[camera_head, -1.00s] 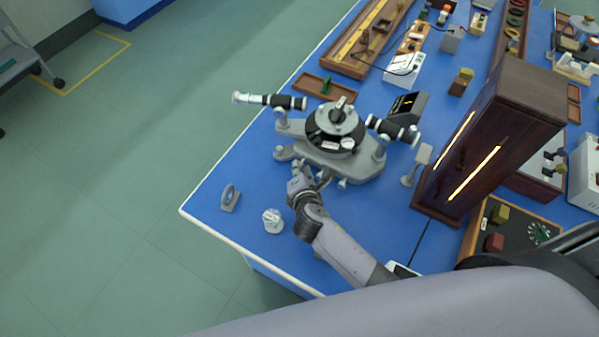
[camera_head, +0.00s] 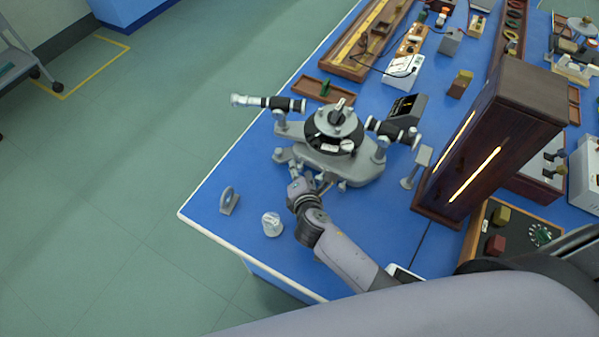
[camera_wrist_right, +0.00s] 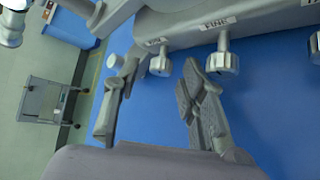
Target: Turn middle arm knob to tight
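The grey spectrometer (camera_head: 350,168) stands on the blue bench, with a black round table and two telescope tubes. In the right wrist view, small grey ribbed knobs stick out from its arm. One knob (camera_wrist_right: 160,64) has a label too small to read. Another knob (camera_wrist_right: 222,63) sits under a label reading FINE. A third knob (camera_wrist_right: 315,46) is cut by the right edge. My right gripper (camera_wrist_right: 160,70) is open, its fingers apart, with the first knob between the fingertips in the picture. I cannot tell whether they touch it. In the head view, my right gripper (camera_head: 318,180) is at the spectrometer's front. My left gripper is out of view.
A small grey ring stand (camera_head: 229,201) and a whitish faceted piece (camera_head: 272,224) stand near the bench's left edge. A dark wooden cabinet (camera_head: 500,140) with lit slits rises to the right.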

